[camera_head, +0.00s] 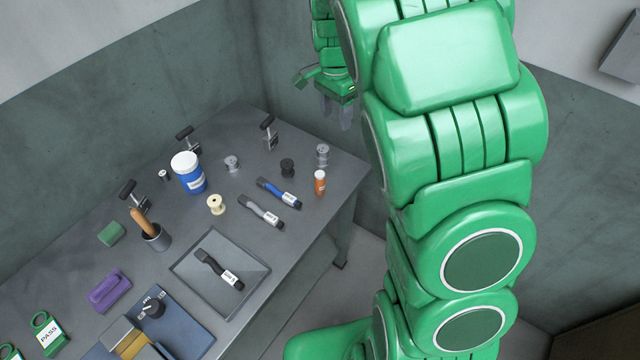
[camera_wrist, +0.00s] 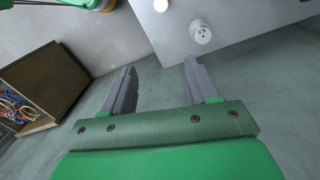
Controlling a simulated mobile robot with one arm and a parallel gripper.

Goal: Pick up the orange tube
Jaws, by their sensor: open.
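The orange tube (camera_head: 319,185) stands upright near the right edge of the grey table (camera_head: 215,320). It has a white cap and a pale label. My gripper (camera_head: 337,112) is up and behind the tube, clear of it, beyond the table's far right corner. In the wrist view my gripper (camera_wrist: 160,68) has its two grey fingers apart with nothing between them. A small pale round top at the upper edge of the wrist view may be the tube, but I cannot tell.
A silver spool (camera_head: 322,156) and a dark spool (camera_head: 288,167) stand close to the tube. Blue (camera_head: 279,192) and grey (camera_head: 262,210) handled tools lie to its left. A blue tub (camera_head: 189,174) stands farther left. A box of cables (camera_wrist: 35,88) shows in the wrist view.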

